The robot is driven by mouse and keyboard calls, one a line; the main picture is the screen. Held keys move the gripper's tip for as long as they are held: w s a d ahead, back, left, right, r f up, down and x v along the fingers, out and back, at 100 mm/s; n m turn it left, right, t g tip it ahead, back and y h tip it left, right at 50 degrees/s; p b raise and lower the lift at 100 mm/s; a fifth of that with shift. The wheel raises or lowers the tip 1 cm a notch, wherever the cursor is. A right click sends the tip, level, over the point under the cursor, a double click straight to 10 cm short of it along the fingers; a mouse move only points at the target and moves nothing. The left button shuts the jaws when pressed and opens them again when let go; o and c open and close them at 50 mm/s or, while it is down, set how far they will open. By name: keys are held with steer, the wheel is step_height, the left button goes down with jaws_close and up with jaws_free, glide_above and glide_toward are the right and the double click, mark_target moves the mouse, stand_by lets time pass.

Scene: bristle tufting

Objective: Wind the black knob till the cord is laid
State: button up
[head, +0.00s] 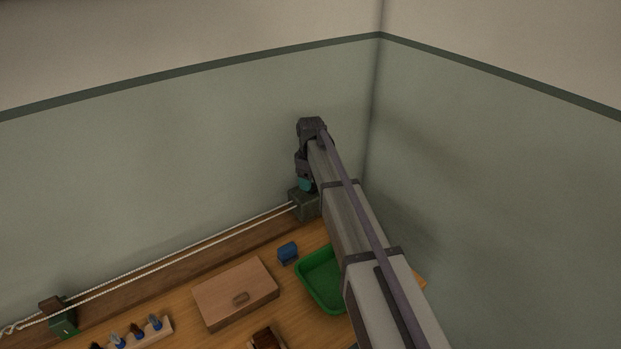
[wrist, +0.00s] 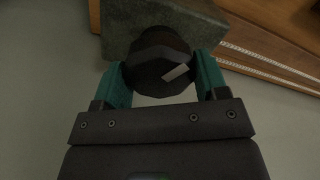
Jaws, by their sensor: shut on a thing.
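The black knob (wrist: 158,55) sits on the end of a dark green-grey block (wrist: 168,17), with a pale mark on its face. My gripper (wrist: 162,68) has its two teal fingers shut on the knob, one on each side. In the head view my gripper (head: 305,184) is at the block (head: 305,204), and my arm hides the knob there. White cord strands (head: 180,258) run from this block along the back of the bench to a dark green and brown block (head: 60,316) at the lower left.
A wooden box (head: 236,292) lies on the bench, with a small blue block (head: 288,253) and a green tray (head: 322,280) to its right. A wooden rack (head: 140,334) with several small blue-topped items stands at the front left. Walls close in behind and to the right.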

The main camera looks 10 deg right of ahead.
steer(key=m, duration=0.7)
steer(key=shift+d, duration=0.1)
steer(key=m, duration=0.7)
steer(key=shift+m, duration=0.3)
steer(key=m, duration=0.3)
steer(key=shift+d+m, duration=0.1)
steer(key=shift+m, duration=0.2)
steer(key=m, duration=0.3)
steer(key=shift+m, duration=0.3)
steer(key=m, duration=0.6)
steer(key=shift+s, duration=0.15)
steer(key=shift+m, duration=0.3)
